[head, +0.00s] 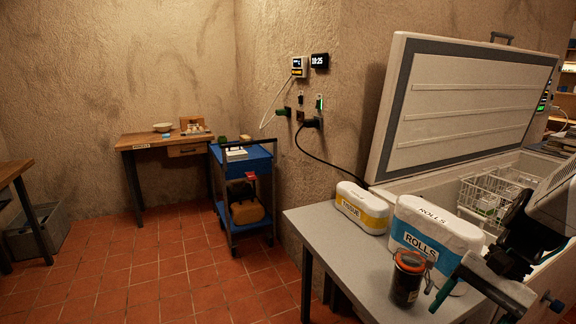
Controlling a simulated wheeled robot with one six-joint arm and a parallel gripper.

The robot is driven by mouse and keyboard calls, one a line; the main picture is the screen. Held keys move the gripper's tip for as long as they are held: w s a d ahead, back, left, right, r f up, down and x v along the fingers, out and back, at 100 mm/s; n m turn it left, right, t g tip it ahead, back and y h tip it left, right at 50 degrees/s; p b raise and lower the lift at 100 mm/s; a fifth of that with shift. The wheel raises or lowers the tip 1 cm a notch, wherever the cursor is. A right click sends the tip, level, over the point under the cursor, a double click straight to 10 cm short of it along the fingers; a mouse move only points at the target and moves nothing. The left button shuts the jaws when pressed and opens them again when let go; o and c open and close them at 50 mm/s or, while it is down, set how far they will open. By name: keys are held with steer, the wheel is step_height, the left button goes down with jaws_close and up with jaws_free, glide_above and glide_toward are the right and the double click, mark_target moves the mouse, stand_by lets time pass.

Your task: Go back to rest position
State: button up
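My gripper (470,306) is at the lower right, above the right end of the grey table. One dark finger with a green edge points down to the left; the other is partly cut off by the bottom edge. The fingers look apart, with nothing visible between them. A glass jar (407,284) with dark contents and an orange-red ring at its lid stands upright on the grey table (340,254), just left of the near finger. It looks apart from the gripper, though the depth is hard to judge.
A white-and-blue ROLLS box (436,226) and a white-and-yellow TISSUE box (361,207) stand behind the jar. An open chest freezer (422,183) with wire baskets is at the right. A blue cart (254,163) and wooden desk (150,141) stand farther back. Tiled floor (160,265) is clear at left.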

steer(key=s+a+r+n+t+h, duration=0.3)
steer(key=s+a+r+n+h, duration=0.3)
steer(key=r+n, duration=0.3)
steer(key=shift+s+a+r+n, duration=0.3)
steer(key=shift+s+a+r, duration=0.15)
steer(key=shift+s, duration=0.3)
steer(key=shift+c, duration=0.3)
